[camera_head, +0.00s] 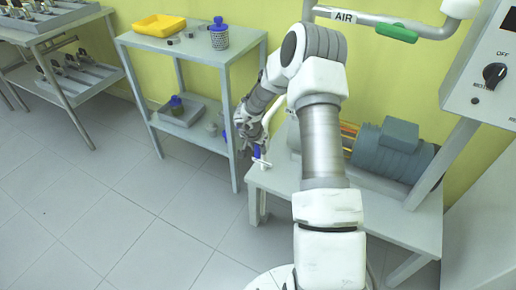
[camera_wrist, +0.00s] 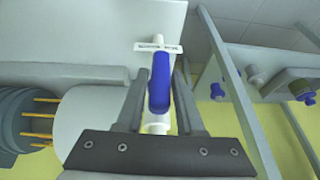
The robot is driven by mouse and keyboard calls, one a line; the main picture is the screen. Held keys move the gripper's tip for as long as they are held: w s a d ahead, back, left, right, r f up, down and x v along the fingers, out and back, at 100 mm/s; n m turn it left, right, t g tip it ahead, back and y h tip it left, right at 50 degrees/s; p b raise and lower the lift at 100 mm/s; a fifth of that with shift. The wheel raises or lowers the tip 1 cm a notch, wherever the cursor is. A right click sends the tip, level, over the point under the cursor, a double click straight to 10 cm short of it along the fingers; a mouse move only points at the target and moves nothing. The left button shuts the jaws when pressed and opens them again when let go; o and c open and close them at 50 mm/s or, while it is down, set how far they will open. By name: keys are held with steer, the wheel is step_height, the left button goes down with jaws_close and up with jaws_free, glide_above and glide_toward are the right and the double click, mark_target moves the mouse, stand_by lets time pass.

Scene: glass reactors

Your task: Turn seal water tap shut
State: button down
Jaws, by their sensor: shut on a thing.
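The seal water tap has a blue lever handle (camera_head: 256,151), seen at the left end of the grey bench just past my gripper. In the wrist view the blue handle (camera_wrist: 160,82) stands between my two fingers, over a white valve body (camera_wrist: 156,127). A small white label plate (camera_wrist: 158,47) with dark lettering sits beyond the handle; its text is too small to read surely. My gripper (camera_wrist: 162,72) is shut on the blue handle. In the head view my gripper (camera_head: 250,135) is small and partly hides the tap.
A grey bench (camera_head: 345,205) carries a blue-grey motor (camera_head: 392,150) right of my arm. A two-level shelf (camera_head: 185,55) stands left of it, with a yellow tray (camera_head: 159,25) and a blue-capped jar (camera_head: 219,37). A control box (camera_head: 490,62) is at right. Floor at left is clear.

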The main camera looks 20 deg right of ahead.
steer(key=shift+d, duration=0.15)
steer(key=shift+f+t+y+b, duration=0.25)
steer(key=shift+t+y+b, duration=0.35)
steer(key=shift+t+b, duration=0.1)
steer(key=shift+r+t+y+b, duration=0.3)
steer(key=shift+t+b, duration=0.1)
steer(key=shift+b, duration=0.4)
steer(key=c, duration=0.7)
jaws_free()
steer(key=shift+f, duration=0.1)
